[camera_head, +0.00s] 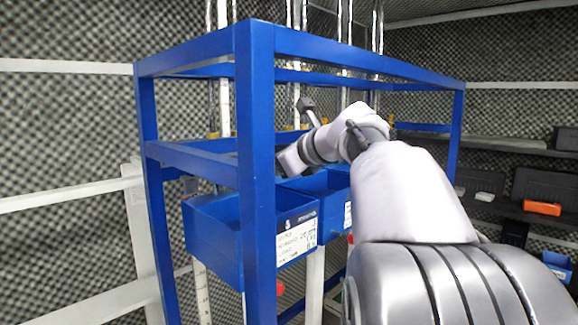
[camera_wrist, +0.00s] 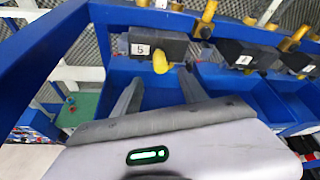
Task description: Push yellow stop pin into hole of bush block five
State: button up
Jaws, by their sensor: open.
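In the wrist view, the dark bush block labelled 5 (camera_wrist: 158,45) sits on the blue frame, ahead of my gripper. A yellow stop pin (camera_wrist: 160,62) shows its rounded end at the block's lower front side. How deep it sits in the hole cannot be told. My gripper (camera_wrist: 160,82) is open, its two grey fingers spread to the left and right below the pin, with no visible contact. In the head view, my gripper is mostly hidden by the blue frame and my own arm.
More dark numbered blocks (camera_wrist: 247,54) with yellow pins stand in a row to the right. Blue bins (camera_wrist: 218,88) lie below the row. In the head view, the blue frame's upright post (camera_head: 256,160) and top rails surround my arm closely. A labelled blue bin (camera_head: 215,240) hangs inside.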

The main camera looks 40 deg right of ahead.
jog(key=v, duration=0.7)
jog(key=shift+b, duration=0.35)
